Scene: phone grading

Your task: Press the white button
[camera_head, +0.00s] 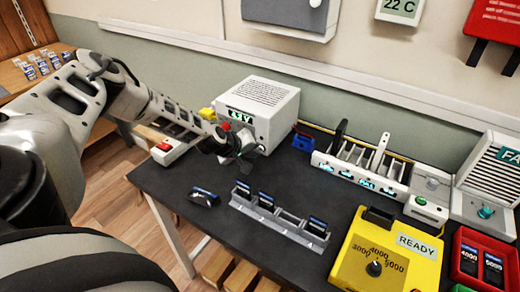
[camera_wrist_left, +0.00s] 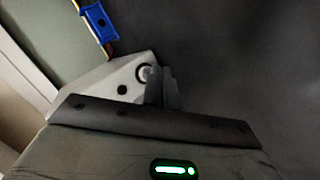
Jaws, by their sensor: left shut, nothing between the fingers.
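A white box (camera_head: 268,112) with a small green-lit display stands at the back of the dark table. My left gripper (camera_head: 246,150) is shut and empty, close in front of the lower part of this box. In the left wrist view the box (camera_wrist_left: 108,78) shows a round pale button (camera_wrist_left: 143,72) with a dark ring, and a small black dot beside it. The closed fingertips (camera_wrist_left: 162,88) are right beside the button and overlap its edge in this view. I cannot tell whether they touch it. In the head view my gripper hides the button.
A blue item (camera_head: 302,140) lies right of the box. A grey rack (camera_head: 280,222) with dark phones and a loose phone (camera_head: 203,196) lie in front. A white slotted holder (camera_head: 360,170), a yellow tester (camera_head: 385,255) and a red tray (camera_head: 485,262) stand at the right.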

